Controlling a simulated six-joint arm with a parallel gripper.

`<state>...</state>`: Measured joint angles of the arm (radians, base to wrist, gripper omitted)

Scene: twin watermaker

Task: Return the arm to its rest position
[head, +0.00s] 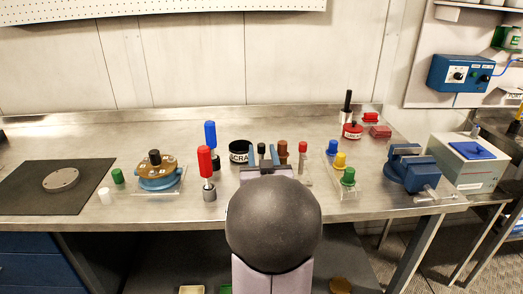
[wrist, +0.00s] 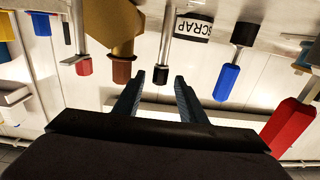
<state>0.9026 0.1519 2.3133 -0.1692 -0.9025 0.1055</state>
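My gripper (head: 263,155) is in the middle of the bench in the head view, and my own rounded dark arm link hides what lies below it. In the wrist view, which shows the bench upside down, the two blue-grey fingers of my gripper (wrist: 159,80) stand apart.
The black SCRAP container (head: 239,152) and red (head: 205,161) and blue (head: 211,135) handled tools stand left of my gripper. A brown-handled tool (head: 282,148) stands close right. Farther right are coloured knobs (head: 340,160) and a blue vise (head: 410,169).

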